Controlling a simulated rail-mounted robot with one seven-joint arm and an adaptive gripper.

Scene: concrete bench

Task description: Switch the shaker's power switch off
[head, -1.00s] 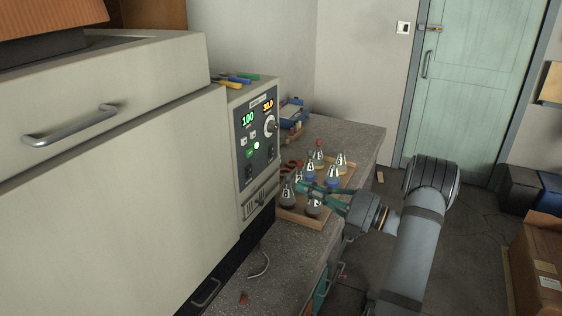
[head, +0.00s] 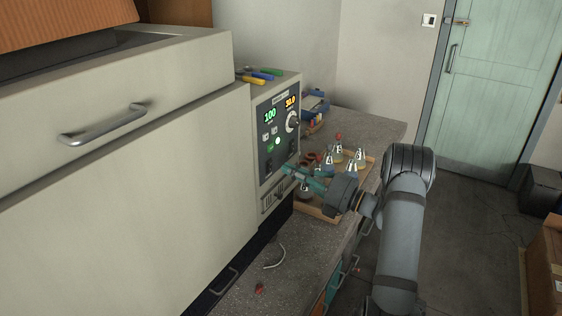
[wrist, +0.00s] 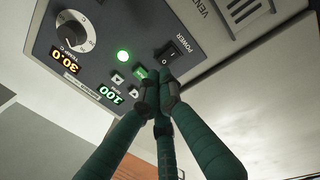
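The shaker (head: 240,130) has a dark control panel (head: 283,112) on its front with lit displays reading 100 and 30.0 and a lit round green light. The power switch (wrist: 173,50) is a black rocker marked I and O, labelled POWER, upside down in the wrist view. It shows low on the panel's left in the head view (head: 269,167). Which side is pressed in is unclear. My gripper (wrist: 158,82) has its teal fingers drawn together, empty, with tips just in front of the panel near the switch. Contact cannot be told.
A wooden tray (head: 322,212) of flasks sits on the bench (head: 375,127) beyond and below my gripper. A knob (wrist: 73,31) and small buttons (wrist: 118,78) are on the same panel. Pens (head: 258,76) lie on the shaker's top. A pale cable (head: 275,258) lies on the bench in front.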

